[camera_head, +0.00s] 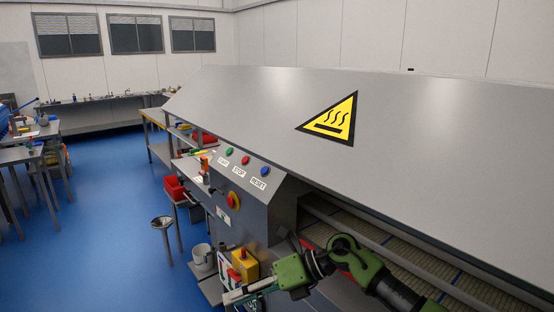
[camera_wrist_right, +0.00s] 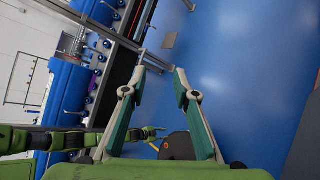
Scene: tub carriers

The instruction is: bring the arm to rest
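My right arm, green and black, comes in at the lower right in the head view, in front of the grey machine (camera_head: 300,110). My right gripper (camera_head: 234,296) points left near the bottom edge, by the yellow box with a red button (camera_head: 243,265). In the right wrist view my right gripper (camera_wrist_right: 160,70) has its two fingers spread apart, with nothing between the tips. A green jointed arm part, apparently my left arm, crosses the lower left there. Its end is small and partly hidden, so I cannot tell the left gripper's state.
The machine carries a yellow heat sign (camera_head: 329,119), coloured buttons and a slatted conveyor (camera_head: 400,262) under its hood. A stool (camera_head: 163,223), a grey bucket (camera_head: 203,257) and red bins (camera_head: 175,189) stand left of it. Blue floor (camera_head: 105,220) is open further left, before workbenches.

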